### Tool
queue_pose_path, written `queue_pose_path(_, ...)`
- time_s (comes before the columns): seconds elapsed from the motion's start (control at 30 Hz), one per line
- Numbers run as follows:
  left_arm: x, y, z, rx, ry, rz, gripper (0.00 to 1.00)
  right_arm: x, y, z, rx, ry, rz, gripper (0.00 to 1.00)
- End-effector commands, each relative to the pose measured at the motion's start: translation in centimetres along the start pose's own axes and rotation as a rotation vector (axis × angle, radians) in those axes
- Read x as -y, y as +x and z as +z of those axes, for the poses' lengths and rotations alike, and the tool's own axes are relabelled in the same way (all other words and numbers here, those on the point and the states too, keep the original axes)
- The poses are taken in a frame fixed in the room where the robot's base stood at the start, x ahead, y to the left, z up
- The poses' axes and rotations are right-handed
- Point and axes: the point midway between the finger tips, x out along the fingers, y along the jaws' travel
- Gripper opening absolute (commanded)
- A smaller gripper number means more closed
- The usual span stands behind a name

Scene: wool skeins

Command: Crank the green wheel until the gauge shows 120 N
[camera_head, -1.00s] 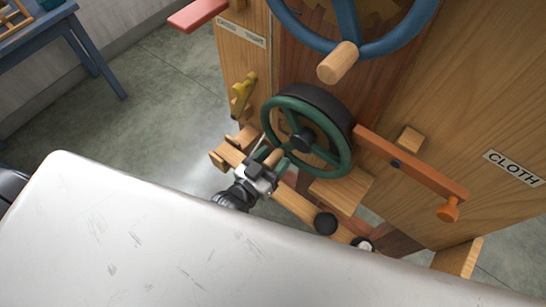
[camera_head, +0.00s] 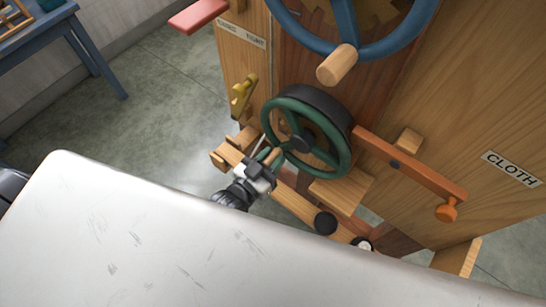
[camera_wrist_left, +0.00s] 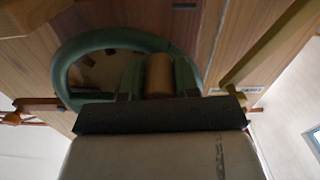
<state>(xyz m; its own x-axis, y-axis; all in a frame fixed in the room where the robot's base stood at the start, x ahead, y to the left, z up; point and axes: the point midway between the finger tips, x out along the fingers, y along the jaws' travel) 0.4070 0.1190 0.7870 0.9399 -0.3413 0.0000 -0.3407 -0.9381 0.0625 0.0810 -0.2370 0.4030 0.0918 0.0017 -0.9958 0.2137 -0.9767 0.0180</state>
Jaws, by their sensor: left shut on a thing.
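The green wheel (camera_head: 344,150) is mounted on the wooden machine, with a dark hub and green spokes. My left gripper (camera_head: 268,165) is at the wheel's lower left rim, shut on the wheel's wooden crank handle (camera_head: 277,155). In the left wrist view the handle (camera_wrist_left: 160,75) stands upright between the two fingers, with the green wheel (camera_wrist_left: 75,55) behind it. The gauge cannot be made out in these views. My right gripper is not in view.
A larger blue wheel (camera_head: 395,44) with a wooden handle is above. An orange lever (camera_head: 425,174) is to the right, near a CLOTH label (camera_head: 512,169). A brass latch (camera_head: 242,95) is left of the green wheel. A blue table (camera_head: 45,45) stands far left.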

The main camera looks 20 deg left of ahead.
Motion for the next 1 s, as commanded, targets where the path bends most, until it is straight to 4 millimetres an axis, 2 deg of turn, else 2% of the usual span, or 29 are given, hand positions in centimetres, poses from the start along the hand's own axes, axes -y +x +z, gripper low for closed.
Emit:
queue_pose_path(0.27, 1.3, 0.0, -1.6, 0.002, 0.179, 0.0, 0.0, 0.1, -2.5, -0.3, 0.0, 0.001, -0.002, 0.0)
queue_pose_path(0.6, 3.1, 0.0, -4.2, 0.002, 0.499, 0.0, 0.0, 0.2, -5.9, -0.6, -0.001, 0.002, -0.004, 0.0)
queue_pose_path(1.0, 4.0, 0.0, -7.5, 0.001, 0.858, -0.001, 0.0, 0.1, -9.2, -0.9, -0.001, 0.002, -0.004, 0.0)
